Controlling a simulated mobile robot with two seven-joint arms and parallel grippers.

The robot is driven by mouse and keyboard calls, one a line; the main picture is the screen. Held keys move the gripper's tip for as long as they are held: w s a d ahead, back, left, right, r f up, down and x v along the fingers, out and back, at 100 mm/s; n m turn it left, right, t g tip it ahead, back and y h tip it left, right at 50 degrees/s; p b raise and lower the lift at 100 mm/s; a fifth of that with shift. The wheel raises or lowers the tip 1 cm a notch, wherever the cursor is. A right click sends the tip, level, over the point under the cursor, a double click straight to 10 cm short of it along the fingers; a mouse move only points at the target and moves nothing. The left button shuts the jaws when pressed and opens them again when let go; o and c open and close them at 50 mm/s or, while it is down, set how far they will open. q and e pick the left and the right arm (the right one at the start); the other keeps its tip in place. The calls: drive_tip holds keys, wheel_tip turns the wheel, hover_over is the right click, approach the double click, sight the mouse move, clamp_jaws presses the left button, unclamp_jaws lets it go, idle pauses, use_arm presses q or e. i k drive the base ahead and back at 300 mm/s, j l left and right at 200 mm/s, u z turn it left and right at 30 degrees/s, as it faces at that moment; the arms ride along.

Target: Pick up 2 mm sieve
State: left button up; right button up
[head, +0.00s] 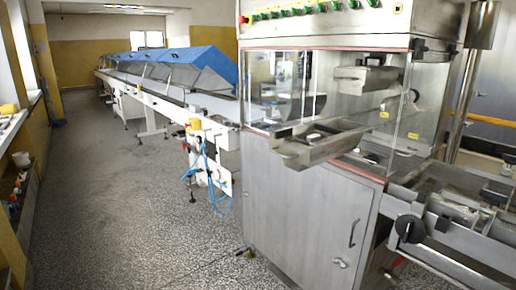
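I cannot make out a 2 mm sieve anywhere in the head view. Small items lie on the ledge at the far left, too small to tell apart. Neither of my grippers shows in the head view.
A steel enrober machine (300,205) with clear panels fills the right side, its tray (318,148) jutting out in front. A long conveyor with blue covers (195,64) runs to the back. A window ledge (12,130) lines the left wall. The speckled floor (110,200) between is clear.

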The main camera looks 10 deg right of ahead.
sight(311, 138)
drive_tip(key=i+l+z, duration=0.4)
drive_tip(key=i+z, duration=0.2)
drive_tip(key=i, duration=0.2)
